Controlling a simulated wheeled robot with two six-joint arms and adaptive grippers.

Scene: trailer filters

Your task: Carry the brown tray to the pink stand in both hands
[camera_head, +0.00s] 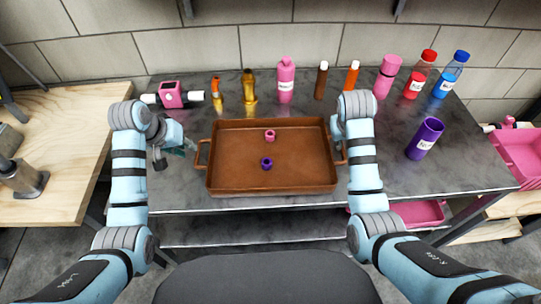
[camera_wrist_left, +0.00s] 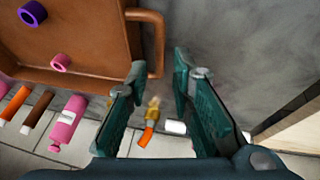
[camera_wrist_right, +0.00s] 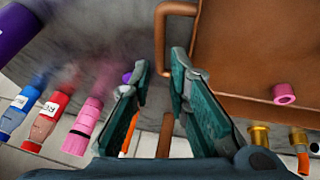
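The brown tray (camera_head: 225,183) lies on the grey metal table, with a looped handle at each short side. A pink ring (camera_head: 269,135) and a purple ring (camera_head: 266,163) are in it. My left gripper (camera_head: 185,149) is open and empty by the left handle (camera_head: 201,155); in the left wrist view its fingertips (camera_wrist_left: 159,66) lie either side of the handle bar (camera_wrist_left: 159,42). My right gripper (camera_wrist_right: 160,63) is open with its fingertips either side of the right handle (camera_wrist_right: 160,42); my arm mostly hides it in the head view. Contact is unclear. The pink bin-like thing (camera_head: 525,158) at the right may be the stand.
Several bottles, including a pink one (camera_head: 286,82) and a blue one (camera_head: 450,76), line the table's back. A pink device (camera_head: 172,95) is at the back left. Another pink container (camera_head: 418,212) sits below the tabletop.

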